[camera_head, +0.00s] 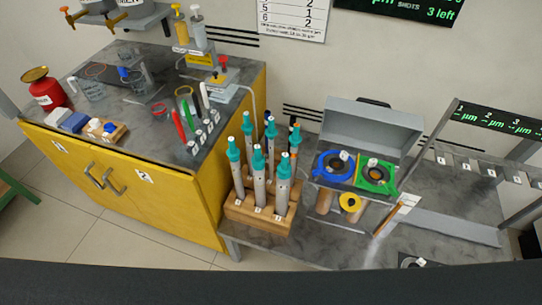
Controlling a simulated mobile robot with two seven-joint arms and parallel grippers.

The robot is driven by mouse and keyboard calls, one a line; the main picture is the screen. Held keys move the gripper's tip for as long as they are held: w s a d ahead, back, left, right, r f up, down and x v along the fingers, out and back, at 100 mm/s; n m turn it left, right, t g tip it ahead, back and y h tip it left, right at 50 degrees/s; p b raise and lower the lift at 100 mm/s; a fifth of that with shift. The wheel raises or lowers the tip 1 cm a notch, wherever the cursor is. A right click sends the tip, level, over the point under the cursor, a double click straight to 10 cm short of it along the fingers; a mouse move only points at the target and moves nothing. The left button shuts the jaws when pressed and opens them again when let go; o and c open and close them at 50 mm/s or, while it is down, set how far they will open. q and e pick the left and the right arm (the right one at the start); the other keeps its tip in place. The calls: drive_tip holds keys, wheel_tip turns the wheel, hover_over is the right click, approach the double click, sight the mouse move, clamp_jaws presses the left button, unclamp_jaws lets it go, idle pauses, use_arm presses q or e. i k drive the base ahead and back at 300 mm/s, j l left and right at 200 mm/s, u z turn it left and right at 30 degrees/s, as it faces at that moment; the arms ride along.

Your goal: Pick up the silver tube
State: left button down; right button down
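Several silver-grey tubes with teal upper parts stand upright in a wooden rack (238,216) at the middle of the view. One silver tube (260,188) stands in the front row, with another silver tube (282,190) to its right. A taller silver tube (236,178) stands at the left of the rack. At the right, a tube (294,150) shows an orange band near its top. I cannot tell which one the task means. The lower ends are hidden in the rack. Neither of my grippers is in view.
A yellow cabinet (135,190) with a crowded grey top stands left of the rack. The grey bench (300,245) has some free room.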

sight(270, 132)
drive_tip(key=i+j+z, duration=0.25)
drive_tip(key=j, duration=0.7)
drive_tip(key=j+z, duration=0.25)
drive_tip(key=j, duration=0.7)
drive_tip(key=k, duration=0.05)
